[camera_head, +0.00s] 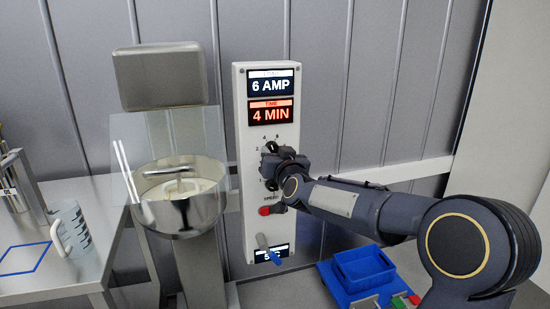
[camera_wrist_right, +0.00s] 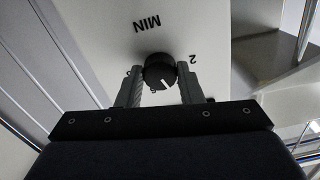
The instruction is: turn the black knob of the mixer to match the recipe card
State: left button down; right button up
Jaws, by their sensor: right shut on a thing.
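The mixer's tall white control panel (camera_head: 241,190) stands in the middle of the head view. Its upper display (camera_head: 271,84) reads 6 AMP and the red-lettered time display (camera_head: 271,112) reads 4 MIN. My right gripper (camera_head: 275,160) is at the panel's dial and covers much of it. In the right wrist view, the black knob (camera_wrist_right: 157,72) with a white pointer line sits between the fingers of my right gripper (camera_wrist_right: 160,78), which is shut on it. MIN and a 2 are printed near the knob. I cannot make out a recipe card. My left gripper is out of view.
A red knob (camera_head: 265,211) and a blue-tipped lever (camera_head: 272,254) sit lower on the panel. The metal mixing bowl (camera_head: 180,215) is left of it. A patterned mug (camera_head: 70,232) stands on the left table. A blue tray (camera_head: 362,268) lies at lower right.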

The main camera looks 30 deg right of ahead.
jog(key=shift+a+m+b, duration=0.1)
jog(key=shift+m+b, duration=2.15)
jog(key=shift+m, duration=2.55)
jog(key=o, duration=1)
jog(key=shift+c, duration=0.2)
jog(key=v, duration=0.7)
jog(key=shift+s, duration=0.4)
jog(key=shift+a+r, duration=0.1)
jog(key=shift+a, duration=0.1)
